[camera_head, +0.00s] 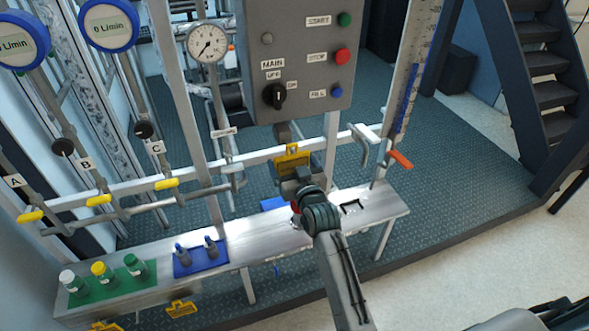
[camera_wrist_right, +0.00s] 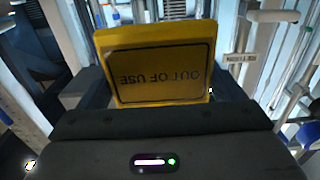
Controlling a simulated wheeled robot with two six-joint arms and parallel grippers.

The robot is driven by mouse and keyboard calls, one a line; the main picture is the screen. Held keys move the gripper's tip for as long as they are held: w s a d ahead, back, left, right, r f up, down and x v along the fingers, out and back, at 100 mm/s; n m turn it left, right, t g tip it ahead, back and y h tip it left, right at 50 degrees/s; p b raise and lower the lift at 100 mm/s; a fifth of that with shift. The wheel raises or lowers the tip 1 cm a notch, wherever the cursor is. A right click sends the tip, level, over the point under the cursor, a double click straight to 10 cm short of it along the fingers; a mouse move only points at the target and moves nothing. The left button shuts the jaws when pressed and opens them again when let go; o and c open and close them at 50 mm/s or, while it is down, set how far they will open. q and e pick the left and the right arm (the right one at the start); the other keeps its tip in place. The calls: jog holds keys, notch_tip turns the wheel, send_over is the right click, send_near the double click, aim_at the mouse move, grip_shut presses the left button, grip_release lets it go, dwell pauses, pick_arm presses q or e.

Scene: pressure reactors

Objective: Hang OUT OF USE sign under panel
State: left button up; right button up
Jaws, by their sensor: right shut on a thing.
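The yellow OUT OF USE sign (camera_head: 292,158) is in front of the rail, just below the grey control panel (camera_head: 295,95). My right gripper (camera_head: 296,174) is shut on the sign's lower part and holds it up. In the right wrist view the sign (camera_wrist_right: 158,65) faces the camera, its black lettering upside down. A grey bracket (camera_head: 283,131) shows below the panel, right above the sign. I cannot tell whether the sign touches the bracket or the rail. My left gripper is not in view.
A horizontal rail (camera_head: 255,155) runs behind the sign. An orange-handled valve (camera_head: 400,159) is to the right.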

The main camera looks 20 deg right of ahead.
jog(key=shift+w+f, duration=0.1)
jog(key=shift+w, duration=0.7)
jog(key=shift+w+f+b, duration=0.3)
jog(key=shift+w, duration=0.15)
